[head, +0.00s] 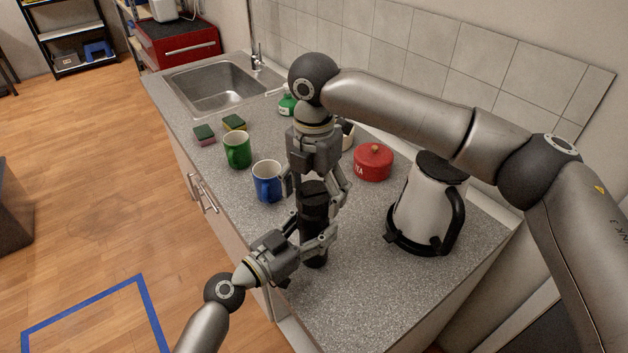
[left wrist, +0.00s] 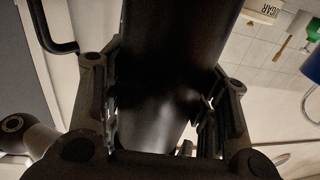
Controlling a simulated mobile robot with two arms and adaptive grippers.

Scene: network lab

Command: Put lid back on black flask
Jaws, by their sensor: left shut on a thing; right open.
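The black flask (head: 314,225) stands upright near the counter's front edge, left of the kettle. My left gripper (head: 313,242) is shut around its lower body. In the left wrist view the flask (left wrist: 170,70) fills the space between the fingers of my left gripper (left wrist: 165,108). My right gripper (head: 314,196) points down from above, its open fingers on either side of the flask's top. A dark cylindrical top, likely the lid (head: 313,187), shows between those fingers. I cannot tell where lid and body meet, or whether the lid is seated.
The kettle (head: 425,205) stands close on the right. A blue mug (head: 267,182) and green mug (head: 237,150) stand left. A red pot (head: 373,163) is behind, beside a partly hidden pale container. Sponges (head: 234,123) lie near the sink (head: 215,88). The front right counter (head: 375,285) is clear.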

